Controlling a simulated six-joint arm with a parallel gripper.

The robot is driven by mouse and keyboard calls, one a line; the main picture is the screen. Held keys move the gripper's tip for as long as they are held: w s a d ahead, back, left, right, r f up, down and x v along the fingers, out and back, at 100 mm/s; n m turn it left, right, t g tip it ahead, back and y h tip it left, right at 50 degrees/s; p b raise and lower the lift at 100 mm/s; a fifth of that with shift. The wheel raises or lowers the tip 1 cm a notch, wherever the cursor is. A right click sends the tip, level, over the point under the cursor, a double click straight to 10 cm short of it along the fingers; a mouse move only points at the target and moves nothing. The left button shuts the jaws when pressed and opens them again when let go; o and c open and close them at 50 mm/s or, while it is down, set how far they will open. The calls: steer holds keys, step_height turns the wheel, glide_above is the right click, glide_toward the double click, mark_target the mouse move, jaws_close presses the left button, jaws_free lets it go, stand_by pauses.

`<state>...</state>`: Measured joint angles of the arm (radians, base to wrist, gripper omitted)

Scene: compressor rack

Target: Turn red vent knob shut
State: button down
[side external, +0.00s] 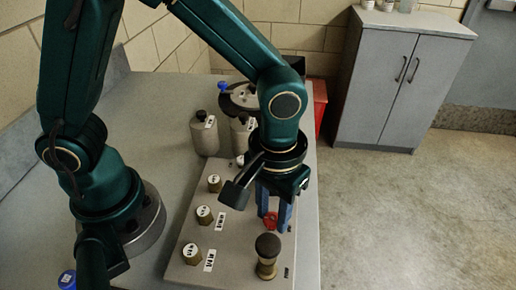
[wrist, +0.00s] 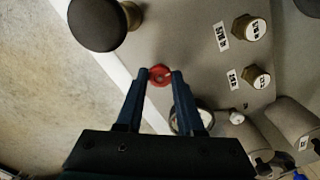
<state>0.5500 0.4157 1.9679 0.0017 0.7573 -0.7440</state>
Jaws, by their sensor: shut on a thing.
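The red vent knob (side external: 270,220) sits on the grey panel (side external: 186,262), near its right edge. My gripper (side external: 273,222) points down over it with blue fingers on both sides of the knob. In the wrist view the red knob (wrist: 160,75) lies between the two fingertips (wrist: 160,74), and the gripper is shut on it. Part of the knob is hidden by the fingers in the side view.
A black-topped brass knob (side external: 267,250) stands close in front of my gripper. Several brass fittings with labels (side external: 204,214) line the panel's left side. Grey bottles (side external: 204,135) stand behind. A grey cabinet (side external: 390,85) is across the floor.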

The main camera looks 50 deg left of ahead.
steer(key=m, duration=0.5)
steer(key=shift+m, duration=0.4)
steer(key=m, duration=1.2)
steer(key=shift+m, duration=0.3)
steer(key=m, duration=0.5)
steer(key=shift+m, duration=0.4)
steer(key=c, duration=0.5)
jaws_free()
